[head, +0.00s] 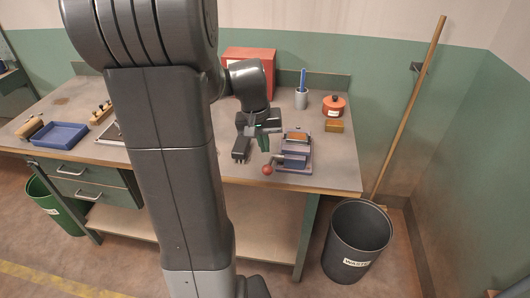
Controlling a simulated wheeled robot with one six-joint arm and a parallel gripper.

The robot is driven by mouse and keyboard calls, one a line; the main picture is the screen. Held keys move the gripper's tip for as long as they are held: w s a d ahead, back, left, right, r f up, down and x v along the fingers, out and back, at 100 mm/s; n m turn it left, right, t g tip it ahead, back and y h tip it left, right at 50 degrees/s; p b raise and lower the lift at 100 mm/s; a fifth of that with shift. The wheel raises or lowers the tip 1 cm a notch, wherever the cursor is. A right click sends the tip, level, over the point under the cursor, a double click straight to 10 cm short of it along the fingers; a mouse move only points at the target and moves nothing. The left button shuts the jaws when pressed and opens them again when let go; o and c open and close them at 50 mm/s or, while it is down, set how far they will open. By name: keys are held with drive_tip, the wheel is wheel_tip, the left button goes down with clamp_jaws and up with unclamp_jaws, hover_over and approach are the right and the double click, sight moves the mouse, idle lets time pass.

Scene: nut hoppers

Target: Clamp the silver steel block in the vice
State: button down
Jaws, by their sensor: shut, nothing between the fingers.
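The vice (295,159) stands near the front right of the workbench, with blue-grey jaws and a red-knobbed handle (267,170) at its front left. An orange-brown patch shows at the back of the vice; I cannot tell whether it is a part or a block. I cannot make out the silver steel block; it may be hidden by my arm or too small to tell. My gripper (264,147) is shut and empty. It hangs just left of the vice, above the red knob; whether it touches the handle cannot be told.
A brass-coloured block (334,126), a red pot (333,106) and a grey cup (301,98) stand behind and right of the vice. A red box (249,62) is at the back, a blue tray (60,135) at left. My arm hides the bench's middle.

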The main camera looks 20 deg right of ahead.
sight(264, 167)
drive_tip(key=shift+s+a+f, duration=0.25)
drive_tip(key=shift+s+f, duration=0.75)
drive_tip(key=shift+f, duration=0.05)
drive_tip(key=shift+s+a+f+b, duration=0.15)
drive_tip(key=shift+s+f+b, duration=0.1)
drive_tip(key=shift+f+b, duration=0.2)
drive_tip(key=shift+s+a+f+b, duration=0.15)
drive_tip(key=shift+s+f+b, duration=0.1)
drive_tip(key=shift+f+b, duration=0.2)
drive_tip(key=shift+s+a+f, duration=0.2)
drive_tip(key=shift+s, duration=0.1)
